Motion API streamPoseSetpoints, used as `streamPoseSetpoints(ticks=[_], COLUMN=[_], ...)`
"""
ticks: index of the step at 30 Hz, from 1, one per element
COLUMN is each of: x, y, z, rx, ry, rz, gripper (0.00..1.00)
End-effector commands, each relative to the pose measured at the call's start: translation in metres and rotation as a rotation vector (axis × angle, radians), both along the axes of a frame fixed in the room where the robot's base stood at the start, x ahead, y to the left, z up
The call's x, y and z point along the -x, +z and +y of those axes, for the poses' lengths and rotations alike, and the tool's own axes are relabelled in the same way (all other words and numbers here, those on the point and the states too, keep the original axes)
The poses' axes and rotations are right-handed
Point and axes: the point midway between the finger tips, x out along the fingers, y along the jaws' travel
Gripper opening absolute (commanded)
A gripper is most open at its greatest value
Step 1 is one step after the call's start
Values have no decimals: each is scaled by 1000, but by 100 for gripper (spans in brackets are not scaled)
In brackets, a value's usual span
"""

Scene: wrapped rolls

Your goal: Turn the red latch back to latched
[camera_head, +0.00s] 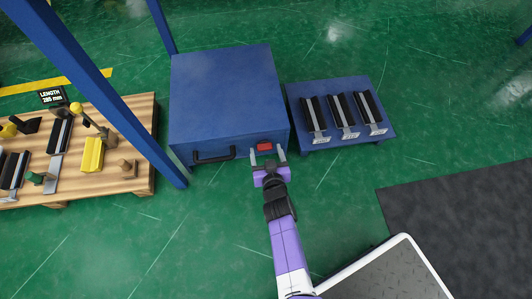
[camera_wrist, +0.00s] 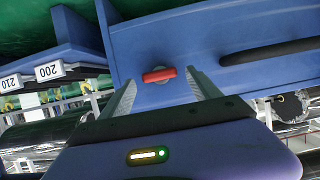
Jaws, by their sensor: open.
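The red latch (camera_head: 264,147) sits on the front of the blue box (camera_head: 222,95), right of the black handle (camera_head: 214,156). In the wrist view the red latch (camera_wrist: 159,75) is a short red bar on a round grey base, lying nearly level across the picture, slightly tilted. My gripper (camera_head: 268,157) is in front of the box with its two fingers apart. In the wrist view the fingers of my gripper (camera_wrist: 160,88) stand left and right of the latch, and the latch shows between them. I cannot tell whether they touch it.
A dark mat (camera_head: 460,215) covers the floor at right. Green floor in front of the box is open.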

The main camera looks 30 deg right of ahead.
Motion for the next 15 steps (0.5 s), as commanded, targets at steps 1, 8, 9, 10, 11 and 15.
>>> streamPoseSetpoints(ticks=[1,8,9,10,11,15], x=[-2,-3,-3,-3,-3,-3], y=[-2,-1,-1,-1,-1,-1], z=[0,-1,-1,-1,0,0], rx=[0,0,0,0,0,0], ry=[0,0,0,0,0,0], rz=[0,1,1,1,1,1], gripper=[72,72,72,70,64,36])
